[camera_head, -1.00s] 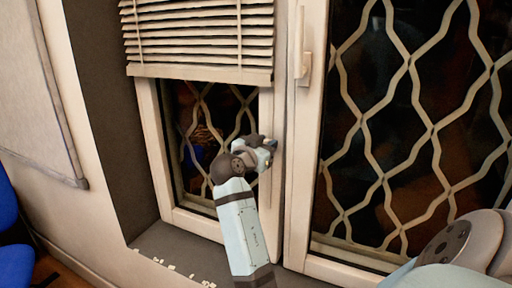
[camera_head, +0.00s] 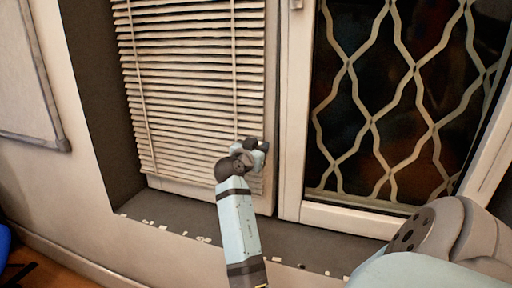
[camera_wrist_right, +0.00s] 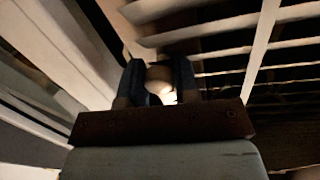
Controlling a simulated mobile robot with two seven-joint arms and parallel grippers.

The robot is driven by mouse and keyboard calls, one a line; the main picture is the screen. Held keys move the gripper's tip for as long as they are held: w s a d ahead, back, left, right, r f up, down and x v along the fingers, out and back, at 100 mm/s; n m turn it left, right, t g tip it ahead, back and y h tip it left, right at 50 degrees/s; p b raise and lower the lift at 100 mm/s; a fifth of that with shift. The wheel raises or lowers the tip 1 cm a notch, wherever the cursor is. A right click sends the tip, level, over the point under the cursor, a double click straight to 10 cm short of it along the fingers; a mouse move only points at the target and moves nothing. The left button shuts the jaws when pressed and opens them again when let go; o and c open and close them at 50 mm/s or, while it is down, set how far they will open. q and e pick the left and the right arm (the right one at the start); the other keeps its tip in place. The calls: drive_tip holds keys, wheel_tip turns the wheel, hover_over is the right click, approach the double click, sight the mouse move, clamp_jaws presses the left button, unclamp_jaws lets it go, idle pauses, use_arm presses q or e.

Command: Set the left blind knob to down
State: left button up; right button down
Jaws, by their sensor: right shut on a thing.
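The left window's blind (camera_head: 195,90) hangs low, its slats covering nearly the whole pane down to close above the sill. My right gripper (camera_head: 257,146) is at the blind's lower right edge. In the right wrist view its two dark fingers (camera_wrist_right: 160,82) are shut on a small pale rounded knob (camera_wrist_right: 158,78), with slats behind it. The knob is hidden in the head view. My left gripper is not in view.
The dark window sill (camera_head: 290,243) runs below, with small pale scraps on it. The right window (camera_head: 390,110) has a pale wavy grille and no lowered blind. A pale board (camera_head: 30,75) hangs on the left wall.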

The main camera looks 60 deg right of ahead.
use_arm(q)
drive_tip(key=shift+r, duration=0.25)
use_arm(e)
drive_tip(key=shift+f, duration=0.2)
drive_tip(key=c, duration=0.9)
unclamp_jaws()
drive_tip(key=shift+f, duration=0.15)
drive_tip(key=shift+o, duration=0.2)
